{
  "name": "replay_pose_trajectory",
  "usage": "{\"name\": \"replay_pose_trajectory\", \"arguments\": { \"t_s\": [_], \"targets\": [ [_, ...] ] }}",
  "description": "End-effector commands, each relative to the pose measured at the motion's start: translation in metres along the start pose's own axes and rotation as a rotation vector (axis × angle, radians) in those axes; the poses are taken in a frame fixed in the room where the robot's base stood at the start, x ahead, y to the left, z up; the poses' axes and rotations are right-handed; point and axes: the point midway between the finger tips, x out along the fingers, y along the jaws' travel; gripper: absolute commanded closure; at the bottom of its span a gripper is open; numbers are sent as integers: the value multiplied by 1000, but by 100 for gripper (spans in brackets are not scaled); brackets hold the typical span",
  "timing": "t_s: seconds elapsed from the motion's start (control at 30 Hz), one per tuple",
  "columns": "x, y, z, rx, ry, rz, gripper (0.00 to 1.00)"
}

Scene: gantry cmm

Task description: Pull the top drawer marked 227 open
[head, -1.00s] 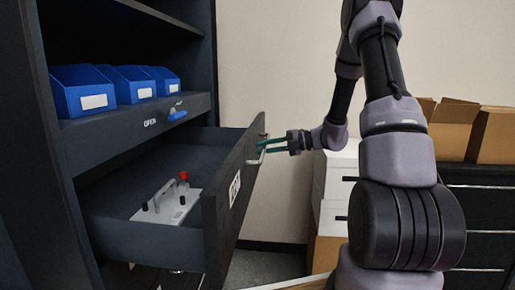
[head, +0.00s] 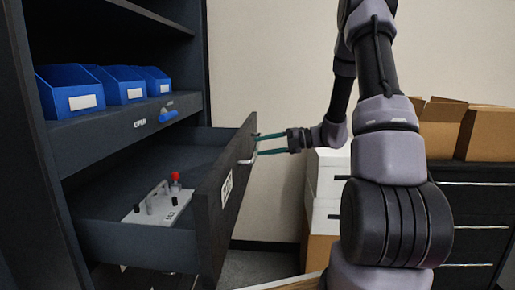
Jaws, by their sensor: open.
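The dark grey drawer (head: 208,195) stands pulled well out of the cabinet in the head view. Its front carries a white label (head: 227,187), seen too slantwise to read surely, and a pale bar handle (head: 247,160) near the far end. My gripper (head: 257,145) is at that handle, coming from the right. Its two teal fingers are spread apart, one above the other, and the lower one appears close to the handle. I cannot tell whether it touches. Inside the drawer lies a light grey plate (head: 155,215) with a handle, black knobs and a red knob.
At the right, open cardboard boxes (head: 440,128) stand on a black drawer cabinet (head: 485,200). White boxes (head: 330,175) stand behind my arm.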

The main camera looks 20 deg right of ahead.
Motion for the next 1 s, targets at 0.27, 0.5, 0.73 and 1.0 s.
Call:
{"name": "replay_pose_trajectory", "arguments": {
  "t_s": [0.27,0.5,0.73,1.0],
  "targets": [
    [-57,-1,1,0,-3,-1,52],
    [-80,0,0,0,-1,0,52],
    [-82,-1,0,0,0,-1,52],
    [-81,0,-1,-5,2,-3,52]
  ]
}}
